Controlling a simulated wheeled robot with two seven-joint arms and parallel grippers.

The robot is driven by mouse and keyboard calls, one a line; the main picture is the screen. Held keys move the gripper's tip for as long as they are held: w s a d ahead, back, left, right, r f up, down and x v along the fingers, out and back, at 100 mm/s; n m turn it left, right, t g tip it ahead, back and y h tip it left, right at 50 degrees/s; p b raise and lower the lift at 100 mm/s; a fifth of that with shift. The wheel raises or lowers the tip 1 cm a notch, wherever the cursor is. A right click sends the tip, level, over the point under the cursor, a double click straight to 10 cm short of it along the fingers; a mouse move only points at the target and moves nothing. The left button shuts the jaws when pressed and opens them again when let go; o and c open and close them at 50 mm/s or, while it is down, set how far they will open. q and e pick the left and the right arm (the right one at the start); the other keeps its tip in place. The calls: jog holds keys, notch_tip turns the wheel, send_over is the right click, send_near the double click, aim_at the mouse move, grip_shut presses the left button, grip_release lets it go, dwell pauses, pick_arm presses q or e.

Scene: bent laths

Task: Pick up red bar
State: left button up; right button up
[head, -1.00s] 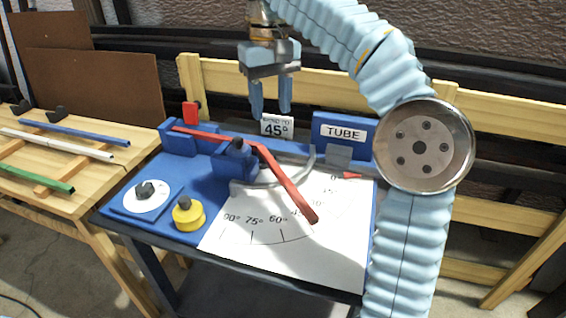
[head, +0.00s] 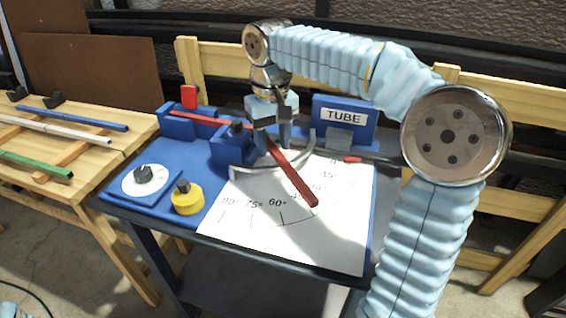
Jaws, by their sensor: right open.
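The red bar (head: 295,181) is bent and sits in the blue bending jig on the table. Its straight end runs through the blue clamp block at the left, and its bent arm slants down to the right over the white angle sheet (head: 330,240). The fingers hide part of the bar and the bend. My left gripper is not in view.
A yellow knob (head: 187,199) and a white dial (head: 150,181) stand at the jig's front left. A TUBE sign (head: 345,117) stands at the back right. Blue, white and green bars (head: 73,120) lie on the wooden side table at the left.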

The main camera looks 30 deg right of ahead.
grip_shut()
dwell(0.3)
